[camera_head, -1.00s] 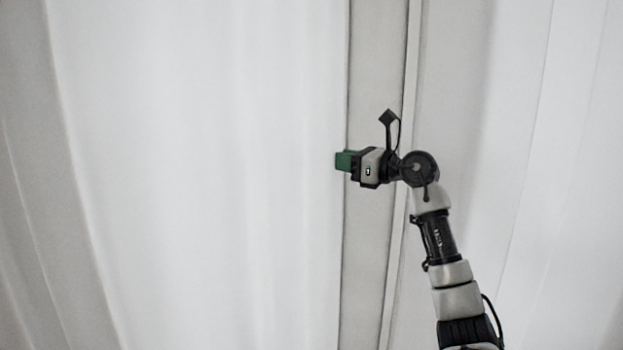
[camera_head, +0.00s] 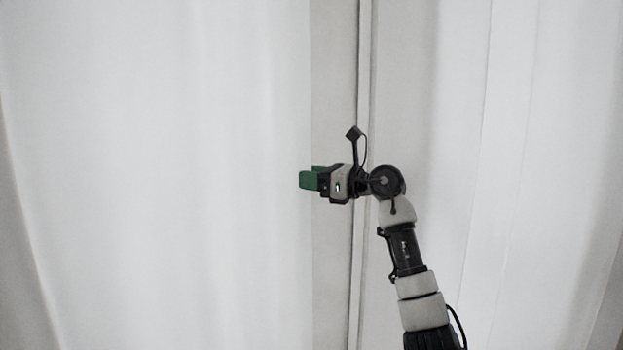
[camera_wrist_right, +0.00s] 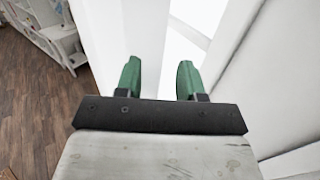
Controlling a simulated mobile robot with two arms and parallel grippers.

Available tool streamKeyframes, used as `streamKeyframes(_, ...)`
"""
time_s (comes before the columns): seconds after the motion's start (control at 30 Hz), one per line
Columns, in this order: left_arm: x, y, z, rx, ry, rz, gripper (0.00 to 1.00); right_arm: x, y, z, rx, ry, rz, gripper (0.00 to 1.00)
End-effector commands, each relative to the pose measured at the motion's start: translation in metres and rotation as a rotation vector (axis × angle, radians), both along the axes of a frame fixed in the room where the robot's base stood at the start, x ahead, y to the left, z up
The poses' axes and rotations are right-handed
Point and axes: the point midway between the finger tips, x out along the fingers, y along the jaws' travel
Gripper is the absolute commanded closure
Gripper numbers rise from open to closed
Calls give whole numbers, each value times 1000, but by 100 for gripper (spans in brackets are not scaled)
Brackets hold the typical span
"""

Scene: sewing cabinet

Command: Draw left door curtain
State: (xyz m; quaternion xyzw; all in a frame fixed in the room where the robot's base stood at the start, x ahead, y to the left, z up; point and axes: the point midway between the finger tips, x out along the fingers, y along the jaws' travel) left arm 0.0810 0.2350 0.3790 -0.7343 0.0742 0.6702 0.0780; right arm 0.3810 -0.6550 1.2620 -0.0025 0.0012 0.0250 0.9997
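The left door curtain (camera_head: 160,170) is a broad white sheet with soft vertical folds, filling the left of the head view. It ends at a grey vertical strip near the middle. My right gripper (camera_head: 310,179) points left, its green fingertips overlapping the curtain's right edge in that view. In the right wrist view the two green fingers (camera_wrist_right: 159,78) are apart, with nothing visibly clamped between them. A white upright surface (camera_wrist_right: 145,35) lies beyond and between the fingers; I cannot tell whether they touch it. My left gripper is out of view.
A grey strip (camera_head: 332,90) and a thin upright edge (camera_head: 361,90) stand behind my right gripper. More white hanging cloth (camera_head: 500,150) fills the right. The right wrist view shows wooden floor (camera_wrist_right: 40,100) and a white shelf unit (camera_wrist_right: 55,40) at left.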

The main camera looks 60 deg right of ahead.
Motion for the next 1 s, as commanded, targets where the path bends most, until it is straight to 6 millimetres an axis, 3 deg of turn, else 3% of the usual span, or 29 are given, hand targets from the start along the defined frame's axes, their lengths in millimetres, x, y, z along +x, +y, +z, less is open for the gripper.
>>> streamKeyframes(0.23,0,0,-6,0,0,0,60,-14,-1,-1,0,-4,-1,62)
streamKeyframes(0.7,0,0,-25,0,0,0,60,-98,-5,-1,0,-1,-1,62)
streamKeyframes(1.0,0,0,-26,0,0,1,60,-109,-6,0,0,1,0,62)
